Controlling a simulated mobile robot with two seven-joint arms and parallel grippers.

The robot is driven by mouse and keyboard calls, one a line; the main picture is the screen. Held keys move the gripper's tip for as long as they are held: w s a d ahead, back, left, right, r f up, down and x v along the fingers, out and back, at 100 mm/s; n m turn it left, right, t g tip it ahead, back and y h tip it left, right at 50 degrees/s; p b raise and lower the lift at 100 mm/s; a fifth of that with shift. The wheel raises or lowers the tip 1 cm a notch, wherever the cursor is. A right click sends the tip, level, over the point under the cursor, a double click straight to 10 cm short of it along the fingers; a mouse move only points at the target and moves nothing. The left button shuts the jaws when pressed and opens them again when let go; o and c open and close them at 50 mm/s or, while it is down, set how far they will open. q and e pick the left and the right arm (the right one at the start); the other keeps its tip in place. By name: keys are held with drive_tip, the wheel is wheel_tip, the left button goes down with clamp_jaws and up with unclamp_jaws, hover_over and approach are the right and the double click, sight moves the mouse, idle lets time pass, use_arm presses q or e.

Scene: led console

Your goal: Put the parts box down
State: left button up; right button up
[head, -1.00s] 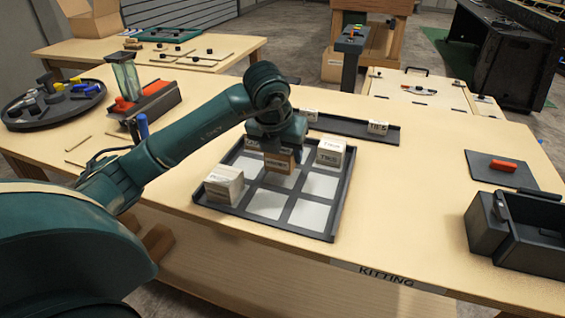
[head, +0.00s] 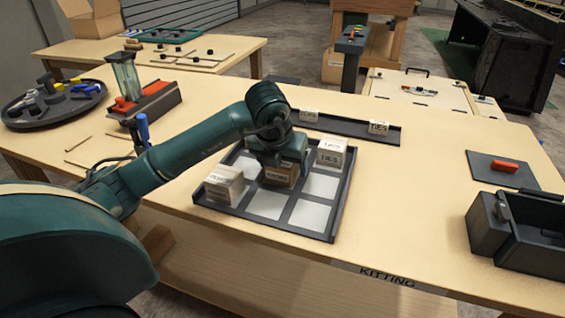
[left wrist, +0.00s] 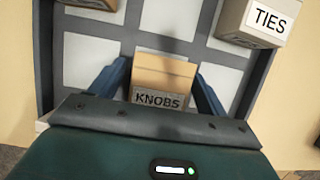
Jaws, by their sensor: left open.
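The parts box, a small brown carton labelled KNOBS (left wrist: 160,80), is near the middle of the dark gridded tray (head: 343,205). It also shows in the head view (head: 283,178), below my left gripper (head: 280,168). The left gripper's fingers are open, one on each side of the box in the left wrist view (left wrist: 160,85). The box looks upright and low in the tray; its underside is hidden. A TIES box (head: 331,153) sits in the tray's back right, and another pale box (head: 224,186) at its left. My right gripper is out of view.
A dark rail with labels (head: 350,127) lies behind the tray. A black bin (head: 520,235) and a pad with a red item (head: 503,166) are at the right. A round tray of tools (head: 50,105) stands at the far left. Table between tray and bin is clear.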

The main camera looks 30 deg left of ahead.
use_arm(q)
drive_tip(key=shift+r, duration=0.1)
drive_tip(key=shift+r, duration=0.2)
drive_tip(key=p+v, duration=0.1)
drive_tip(key=v, duration=1)
drive_tip(key=shift+s+r, duration=0.25)
drive_tip(key=shift+r, duration=0.05)
drive_tip(key=shift+d, duration=0.1)
